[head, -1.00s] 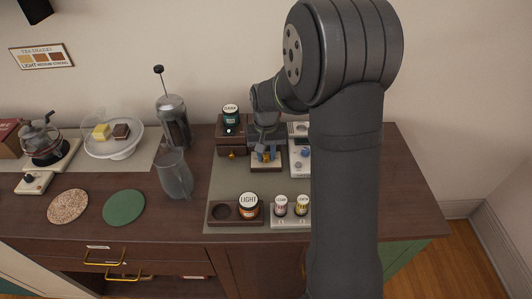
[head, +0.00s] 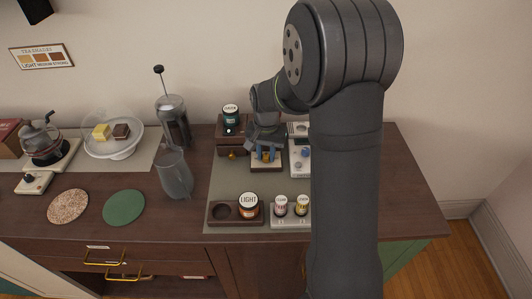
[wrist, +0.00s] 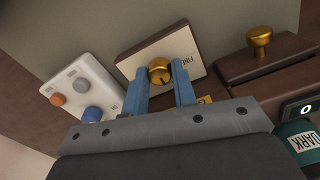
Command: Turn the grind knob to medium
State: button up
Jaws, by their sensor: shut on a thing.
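The grind knob is a brass knob (wrist: 160,72) on a cream-faced dial box with a dark wooden edge (wrist: 198,52). Part of a label shows on the face beside the knob; the setting it points at cannot be read. My gripper (wrist: 161,80) has its blue fingers on both sides of the knob, shut on it. In the head view my gripper (head: 267,156) is over the dial box (head: 266,168), and the fingers hide part of the knob.
A wooden box with a brass knob (wrist: 260,40) and a DARK jar (head: 230,115) stand close to my gripper. A white panel with knobs (head: 301,165) is on the other side. A LIGHT jar (head: 248,204) and small jars (head: 281,206) stand in front. A glass pitcher (head: 174,178) is left.

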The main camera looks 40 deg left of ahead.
aim_at(266, 156)
jog(key=o, duration=1)
notch_tip(266, 156, up, 18)
jog(key=shift+f, duration=0.2)
jog(key=shift+f, duration=0.1)
notch_tip(266, 156, down, 17)
jog(key=shift+f, duration=0.2)
dwell(0.5)
